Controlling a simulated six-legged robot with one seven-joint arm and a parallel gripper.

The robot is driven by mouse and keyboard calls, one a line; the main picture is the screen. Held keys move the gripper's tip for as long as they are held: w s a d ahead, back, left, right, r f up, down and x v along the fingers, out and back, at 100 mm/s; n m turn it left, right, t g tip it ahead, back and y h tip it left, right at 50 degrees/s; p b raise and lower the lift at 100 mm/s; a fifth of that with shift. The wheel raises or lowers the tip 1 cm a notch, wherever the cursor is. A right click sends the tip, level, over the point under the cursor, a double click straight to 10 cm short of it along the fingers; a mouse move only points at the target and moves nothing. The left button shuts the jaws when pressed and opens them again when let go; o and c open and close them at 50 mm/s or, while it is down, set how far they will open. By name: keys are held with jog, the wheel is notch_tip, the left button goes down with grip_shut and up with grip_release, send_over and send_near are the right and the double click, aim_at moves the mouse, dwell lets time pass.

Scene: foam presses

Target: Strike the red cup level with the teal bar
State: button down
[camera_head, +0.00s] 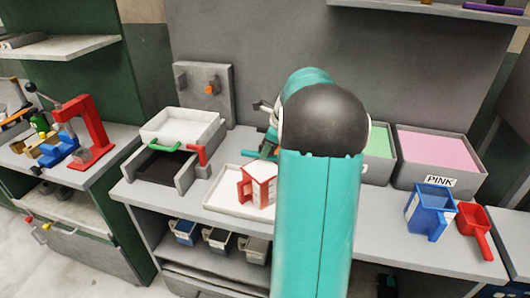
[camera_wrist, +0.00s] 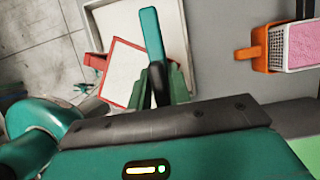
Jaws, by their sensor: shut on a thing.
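The red cup (camera_head: 262,190) stands upright on a white tray (camera_head: 222,201), left of my arm, its top filled with white. In the wrist view the red cup (camera_wrist: 124,72) shows as a red rim around a flat-looking white surface. My gripper (camera_wrist: 161,88) is shut on the teal bar (camera_wrist: 152,34), which points away from my wrist. The bar lies along the right side of the cup in that view; I cannot tell whether it touches the rim. In the head view my arm hides most of the gripper and bar.
Bins of green (camera_head: 379,143) and pink (camera_head: 440,150) stand behind.

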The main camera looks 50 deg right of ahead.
jog(key=shift+w+d+r, duration=0.25)
jog(key=shift+d+r, duration=0.15)
jog(key=shift+r, duration=0.3)
jog(key=shift+w+d+r, duration=0.2)
jog(key=shift+d+r, duration=0.25)
jog(key=shift+r, duration=0.25)
jog(key=shift+w+d+r, duration=0.25)
jog(key=shift+d+r, duration=0.15)
jog(key=shift+r, duration=0.3)
